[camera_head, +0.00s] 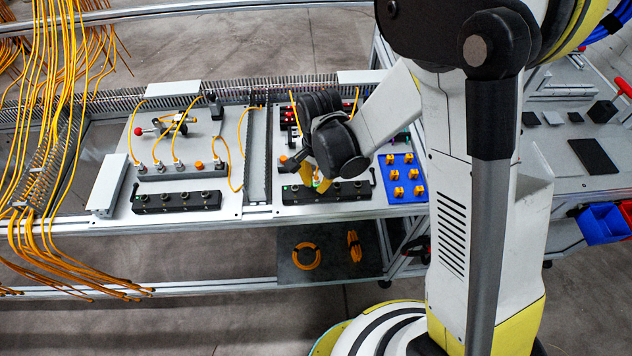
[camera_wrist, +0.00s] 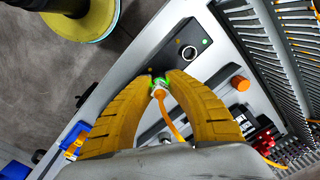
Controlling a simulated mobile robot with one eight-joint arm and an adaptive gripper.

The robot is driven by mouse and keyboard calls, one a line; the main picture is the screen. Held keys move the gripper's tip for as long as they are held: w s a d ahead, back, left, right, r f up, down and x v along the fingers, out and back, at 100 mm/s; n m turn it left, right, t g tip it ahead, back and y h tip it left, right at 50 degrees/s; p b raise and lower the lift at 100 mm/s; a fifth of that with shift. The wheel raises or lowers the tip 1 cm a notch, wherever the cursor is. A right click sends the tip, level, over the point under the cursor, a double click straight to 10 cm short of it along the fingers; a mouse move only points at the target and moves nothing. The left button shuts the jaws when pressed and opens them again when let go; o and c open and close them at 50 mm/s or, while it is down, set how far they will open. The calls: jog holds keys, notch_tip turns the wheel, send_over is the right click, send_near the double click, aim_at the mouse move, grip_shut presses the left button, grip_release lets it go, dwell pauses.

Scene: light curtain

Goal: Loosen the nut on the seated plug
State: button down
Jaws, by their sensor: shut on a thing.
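In the wrist view the plug (camera_wrist: 159,92) sits in a socket of the dark connector block (camera_wrist: 194,41). A green ring shows around the plug, and an orange cable (camera_wrist: 172,125) runs from it. My gripper (camera_wrist: 160,80) has its two yellow fingers shut on the nut of this plug, one on each side. The fingers hide part of the nut. In the head view my gripper (camera_head: 318,187) is over the right-hand block (camera_head: 350,190), and my wrist hides most of the plug.
A left panel holds a second black block (camera_head: 177,202) and several plugged orange cables (camera_head: 160,150). A blue mat (camera_head: 402,178) with yellow pieces lies right of my gripper. An orange button (camera_wrist: 240,83) stands near the fingers. Hanging cables (camera_head: 60,120) fill the far left.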

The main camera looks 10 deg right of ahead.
jog(key=n+b, duration=0.1)
jog(key=n, duration=0.3)
jog(key=shift+f, duration=0.1)
jog(key=n+b, duration=0.1)
jog(key=n, duration=0.3)
jog(key=shift+n+b, duration=0.35)
jog(key=shift+n, duration=0.05)
jog(key=n+b, duration=0.1)
jog(key=n, duration=0.3)
jog(key=shift+n, duration=2.1)
jog(key=c, duration=1.3)
grip_release()
jog(key=shift+o, duration=0.2)
